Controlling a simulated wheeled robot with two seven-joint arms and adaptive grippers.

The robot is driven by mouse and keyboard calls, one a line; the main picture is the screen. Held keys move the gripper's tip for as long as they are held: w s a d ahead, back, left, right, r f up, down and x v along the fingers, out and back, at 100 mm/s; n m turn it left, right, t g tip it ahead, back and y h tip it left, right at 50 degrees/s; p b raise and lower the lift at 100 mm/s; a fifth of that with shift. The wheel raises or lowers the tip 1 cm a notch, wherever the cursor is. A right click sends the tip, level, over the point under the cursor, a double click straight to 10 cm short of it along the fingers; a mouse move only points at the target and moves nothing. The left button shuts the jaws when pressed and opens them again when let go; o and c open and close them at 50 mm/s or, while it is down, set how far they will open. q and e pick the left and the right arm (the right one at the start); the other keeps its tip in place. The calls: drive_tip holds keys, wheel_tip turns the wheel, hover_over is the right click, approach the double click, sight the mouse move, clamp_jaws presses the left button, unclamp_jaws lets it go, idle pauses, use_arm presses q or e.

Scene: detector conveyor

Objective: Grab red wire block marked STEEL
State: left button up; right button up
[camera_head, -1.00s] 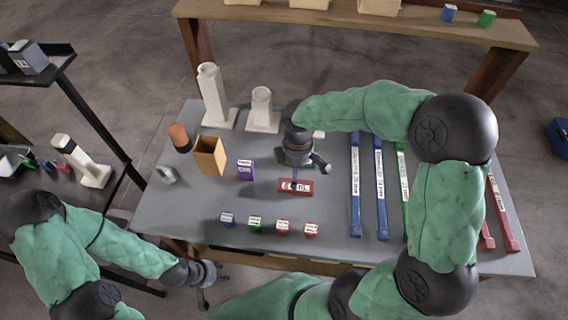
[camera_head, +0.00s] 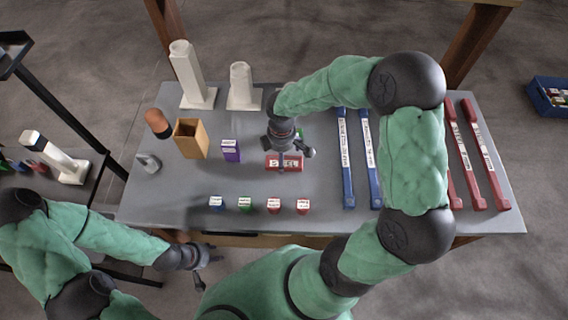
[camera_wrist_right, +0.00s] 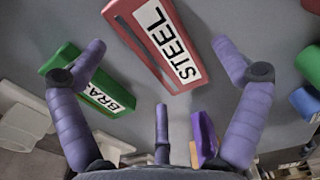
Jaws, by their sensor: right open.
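The red block marked STEEL (camera_head: 271,163) lies on the grey table in the head view, partly covered by my right gripper (camera_head: 289,153). In the right wrist view the red block (camera_wrist_right: 157,42) lies tilted ahead of and between the spread purple fingers of my right gripper (camera_wrist_right: 160,48).
A green block marked BRA... (camera_wrist_right: 88,83) lies beside the red one, partly behind a finger. A purple block (camera_head: 231,151), a tan open box (camera_head: 191,140) and white stands (camera_head: 243,88) are to the left. Several small cubes (camera_head: 245,204) line the front. Long blue bars (camera_head: 345,160) lie right.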

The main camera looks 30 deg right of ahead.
wheel_tip(320, 180, down, 2)
drive_tip(key=shift+f, duration=0.1)
drive_tip(key=c, duration=1.3)
drive_tip(key=shift+r, duration=0.25)
